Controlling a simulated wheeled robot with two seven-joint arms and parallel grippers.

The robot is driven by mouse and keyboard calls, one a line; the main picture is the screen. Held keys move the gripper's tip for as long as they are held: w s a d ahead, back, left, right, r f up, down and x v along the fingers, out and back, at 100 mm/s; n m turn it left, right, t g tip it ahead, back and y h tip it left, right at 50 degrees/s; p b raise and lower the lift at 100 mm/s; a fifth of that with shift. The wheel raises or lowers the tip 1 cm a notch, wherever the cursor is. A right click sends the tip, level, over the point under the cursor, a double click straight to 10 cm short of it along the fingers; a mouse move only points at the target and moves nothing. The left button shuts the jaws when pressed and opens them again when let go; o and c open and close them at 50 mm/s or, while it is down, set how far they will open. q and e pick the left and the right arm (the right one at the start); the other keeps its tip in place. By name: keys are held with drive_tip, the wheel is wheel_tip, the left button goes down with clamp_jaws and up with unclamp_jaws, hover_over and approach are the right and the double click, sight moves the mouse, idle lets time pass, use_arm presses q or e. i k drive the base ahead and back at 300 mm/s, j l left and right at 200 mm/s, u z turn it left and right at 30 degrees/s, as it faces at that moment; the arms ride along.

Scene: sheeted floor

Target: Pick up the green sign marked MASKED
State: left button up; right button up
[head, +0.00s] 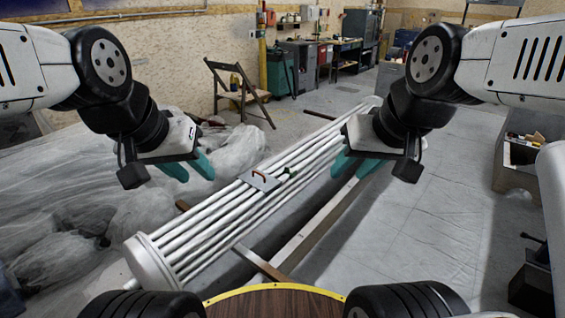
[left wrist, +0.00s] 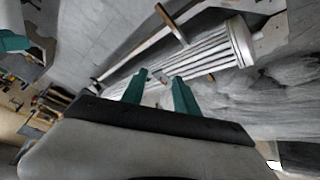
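A small green object (head: 290,173) lies on the white slatted column, beside a grey plate with a brown handle (head: 259,181). It may be the green sign, but no lettering is readable. My left gripper (head: 189,170) hangs left of the plate, with its teal fingers apart and nothing held. In the left wrist view its fingers (left wrist: 160,84) are also apart, with a small grey and reddish item, perhaps the plate, beyond them. My right gripper (head: 355,167) is above the column's far right part, right of the green object, with its fingers apart and empty.
The white column (head: 205,232) lies diagonally on wooden beams (head: 318,222). Plastic-covered heaps (head: 75,210) fill the left. A wooden chair (head: 238,92) and workbenches stand at the back. The sheeted floor (head: 435,220) is clear at right, before a cart (head: 522,150).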

sight(290, 171)
drive_tip(key=i+l+u, duration=0.4)
drive_tip(key=l, duration=0.35)
drive_tip(key=i+l+u, duration=0.2)
drive_tip(key=l, duration=0.2)
drive_tip(key=i+l+u, duration=0.2)
drive_tip(key=l, duration=0.25)
drive_tip(key=l+u, duration=0.2)
drive_tip(key=l, duration=0.25)
drive_tip(key=i+l+u, duration=0.2)
drive_tip(key=l, duration=0.3)
drive_tip(key=i+l+u, duration=0.2)
drive_tip(key=i+l, duration=0.15)
drive_tip(key=l, duration=0.25)
drive_tip(key=i+l+u, duration=0.15)
drive_tip(key=l, duration=0.2)
drive_tip(key=i+l+u, duration=0.1)
drive_tip(key=l, duration=0.25)
drive_tip(key=i, duration=0.05)
